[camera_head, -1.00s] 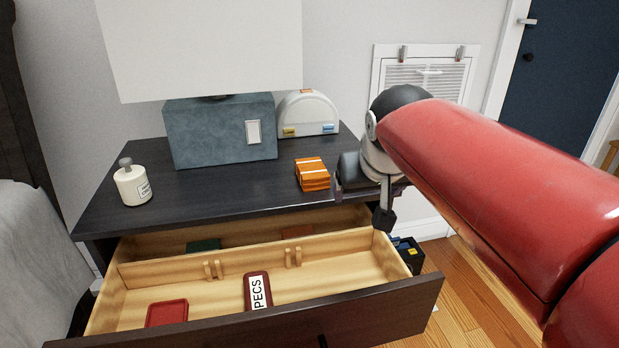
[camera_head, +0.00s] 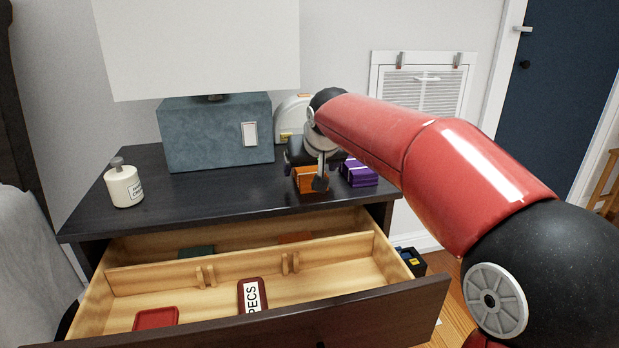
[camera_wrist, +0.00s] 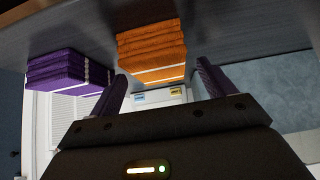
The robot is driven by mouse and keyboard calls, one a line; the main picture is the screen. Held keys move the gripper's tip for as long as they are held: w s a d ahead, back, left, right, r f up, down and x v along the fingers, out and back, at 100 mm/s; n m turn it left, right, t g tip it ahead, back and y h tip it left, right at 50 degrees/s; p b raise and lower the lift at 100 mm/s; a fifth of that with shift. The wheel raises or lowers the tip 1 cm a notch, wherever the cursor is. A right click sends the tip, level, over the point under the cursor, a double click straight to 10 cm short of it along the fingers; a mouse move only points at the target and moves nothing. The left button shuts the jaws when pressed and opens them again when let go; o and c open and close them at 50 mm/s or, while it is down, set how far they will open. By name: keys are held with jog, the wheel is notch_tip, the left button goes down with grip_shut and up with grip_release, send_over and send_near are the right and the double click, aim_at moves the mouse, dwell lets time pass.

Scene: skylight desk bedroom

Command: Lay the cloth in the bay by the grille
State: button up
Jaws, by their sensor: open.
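An orange folded cloth (camera_head: 312,181) with a pale band lies on the dark dresser top. A purple folded cloth (camera_head: 358,172) with a pale band lies just right of it. In the wrist view the orange cloth (camera_wrist: 152,48) shows ahead of the finger gap, and the purple cloth (camera_wrist: 65,72) is off to the left. My gripper (camera_head: 312,160) is open and empty at the orange cloth, partly covering it; I cannot tell if it touches. Its fingers show in the wrist view (camera_wrist: 162,72). The grille (camera_head: 423,88) is on the wall at right. An open drawer (camera_head: 385,303) has wooden dividers.
The drawer holds a red tray (camera_head: 156,318), a "PECS" case (camera_head: 252,295) and a green item (camera_head: 196,251). A blue lamp base (camera_head: 215,132), a white jar (camera_head: 124,186) and a white rounded object (camera_head: 291,112) stand on the dresser. A dark bin (camera_head: 410,262) is right of the drawer.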

jog(key=shift+x, duration=1.2)
jog(key=c, duration=1.1)
jog(key=shift+r, duration=0.1)
jog(key=shift+c, duration=0.2)
